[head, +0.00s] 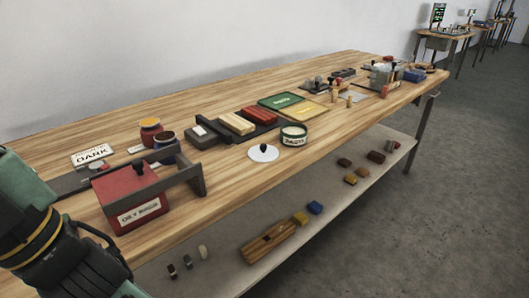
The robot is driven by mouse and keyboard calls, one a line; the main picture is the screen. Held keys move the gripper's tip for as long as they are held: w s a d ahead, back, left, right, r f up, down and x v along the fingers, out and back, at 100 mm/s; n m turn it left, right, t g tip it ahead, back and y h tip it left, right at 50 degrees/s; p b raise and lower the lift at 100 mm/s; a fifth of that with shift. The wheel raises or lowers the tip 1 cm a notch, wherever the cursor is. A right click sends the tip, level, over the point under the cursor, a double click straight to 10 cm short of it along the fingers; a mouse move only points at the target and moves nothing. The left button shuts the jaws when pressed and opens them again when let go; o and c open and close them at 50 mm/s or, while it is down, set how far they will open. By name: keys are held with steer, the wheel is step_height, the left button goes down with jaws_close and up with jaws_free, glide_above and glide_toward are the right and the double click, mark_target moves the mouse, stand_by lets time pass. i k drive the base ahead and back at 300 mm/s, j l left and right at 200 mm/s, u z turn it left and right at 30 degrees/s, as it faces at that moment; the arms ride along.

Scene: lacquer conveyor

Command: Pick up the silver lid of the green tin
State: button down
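The silver lid (264,154) is a pale round disc with a small black knob. It lies flat on the wooden bench top, near the front edge, just left of the green tin. The green tin (294,136) is a short, dark green round tin with a pale label band. It stands upright and its pale top is uncovered. Part of my arm shows at the lower left, well to the left of the lid.
A red box (131,205) and a dark grey bracket (203,179) stand left of the lid. A black rack (262,133) with red and cream blocks is behind it. The bench's front edge (262,176) is close, with a lower shelf (350,205) beneath holding several blocks.

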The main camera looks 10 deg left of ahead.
mark_target(263, 153)
steer(key=i, duration=0.5)
steer(key=i+l, duration=0.15)
steer(key=i, duration=0.4)
